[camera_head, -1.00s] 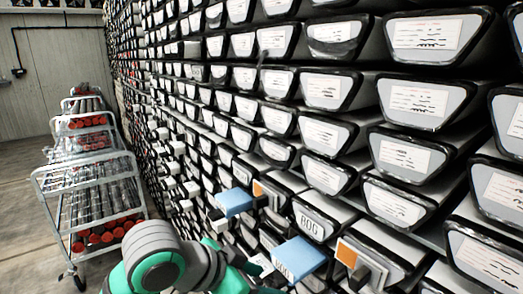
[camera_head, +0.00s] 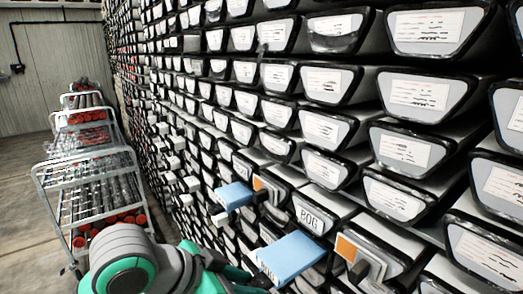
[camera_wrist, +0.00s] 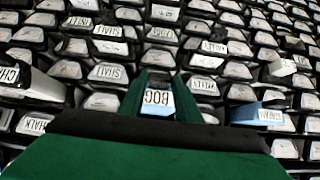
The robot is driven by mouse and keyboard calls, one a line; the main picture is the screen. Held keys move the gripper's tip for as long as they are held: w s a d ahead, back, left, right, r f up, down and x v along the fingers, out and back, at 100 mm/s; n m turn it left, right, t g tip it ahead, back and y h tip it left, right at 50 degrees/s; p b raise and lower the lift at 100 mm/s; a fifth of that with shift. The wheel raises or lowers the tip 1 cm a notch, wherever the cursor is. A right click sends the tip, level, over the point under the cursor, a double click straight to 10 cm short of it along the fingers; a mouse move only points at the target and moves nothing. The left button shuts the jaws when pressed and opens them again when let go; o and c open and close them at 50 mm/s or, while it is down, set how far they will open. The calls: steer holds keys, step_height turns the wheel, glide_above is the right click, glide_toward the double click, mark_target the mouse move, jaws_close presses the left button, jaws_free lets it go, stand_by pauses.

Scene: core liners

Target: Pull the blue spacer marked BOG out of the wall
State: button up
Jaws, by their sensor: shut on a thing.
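The blue spacer marked BOG (camera_head: 292,258) sticks out of the wall at the lower middle of the head view. In the wrist view its white BOG label (camera_wrist: 158,98) faces me between my two green fingers. My gripper (camera_wrist: 157,84) is shut on this spacer, with one finger on each side. In the head view my gripper (camera_head: 255,279) shows at the spacer's outer end, partly cut off by the bottom edge. The spacer's inner end is hidden in the wall. A tray front marked BOG (camera_head: 310,217) sits just above it.
Another blue spacer (camera_head: 234,195) juts out farther along the wall. Orange-and-white spacers (camera_head: 358,255) stick out close to the right of the BOG spacer. Several labelled tray ends fill the wall. Metal carts (camera_head: 90,200) stand at the left, with open floor beside them.

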steer(key=s+a, duration=0.6)
steer(key=a, duration=0.3)
steer(key=shift+s+a, duration=0.15)
steer(key=shift+s, duration=0.25)
stand_by(0.4)
steer(key=o, duration=1.2)
steer(key=shift+o, duration=0.2)
